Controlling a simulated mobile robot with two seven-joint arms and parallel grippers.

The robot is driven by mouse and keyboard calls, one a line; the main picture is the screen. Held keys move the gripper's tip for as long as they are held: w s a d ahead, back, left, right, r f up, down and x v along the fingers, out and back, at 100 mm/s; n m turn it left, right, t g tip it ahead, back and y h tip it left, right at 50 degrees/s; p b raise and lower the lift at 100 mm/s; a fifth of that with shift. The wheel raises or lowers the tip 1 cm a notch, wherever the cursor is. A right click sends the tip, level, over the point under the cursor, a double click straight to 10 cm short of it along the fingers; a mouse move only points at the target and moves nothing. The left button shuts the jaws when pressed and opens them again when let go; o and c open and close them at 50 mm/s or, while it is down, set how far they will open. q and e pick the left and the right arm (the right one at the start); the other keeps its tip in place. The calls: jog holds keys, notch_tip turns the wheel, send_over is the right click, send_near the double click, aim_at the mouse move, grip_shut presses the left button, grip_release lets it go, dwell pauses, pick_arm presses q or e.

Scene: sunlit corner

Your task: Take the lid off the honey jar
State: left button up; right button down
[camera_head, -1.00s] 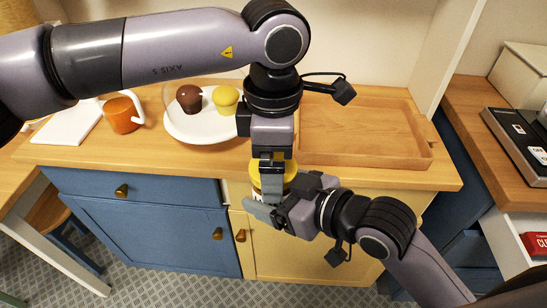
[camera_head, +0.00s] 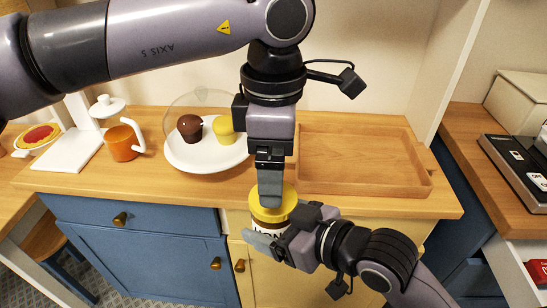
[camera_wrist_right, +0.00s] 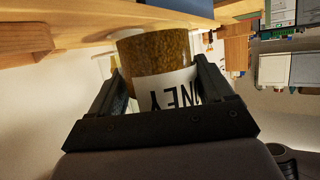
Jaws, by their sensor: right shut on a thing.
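The honey jar (camera_head: 268,238) has a white label with dark letters, and its yellow lid (camera_head: 285,210) sits on top. My right gripper (camera_head: 268,246) is shut on the jar body and holds it upright in front of the counter. The right wrist view shows the jar (camera_wrist_right: 155,50) between both fingers, its label upside down; the lid is out of sight there. My left gripper (camera_head: 270,203) points down at the lid, and its front finger overlaps the lid in the picture. Its other finger is hidden, so I cannot tell its opening or contact.
A wooden tray (camera_head: 365,188) lies empty on the counter (camera_head: 120,182) at right. A white plate (camera_head: 190,160) with brown and yellow muffins stands behind left of the jar.

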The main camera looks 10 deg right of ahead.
aim_at(273, 222)
pick_arm(q)
notch_tip(273, 222, down, 6)
jog(key=shift+r, duration=0.1)
jog(key=shift+c, duration=0.3)
jog(key=c, duration=0.8)
jog(key=o, duration=1.1)
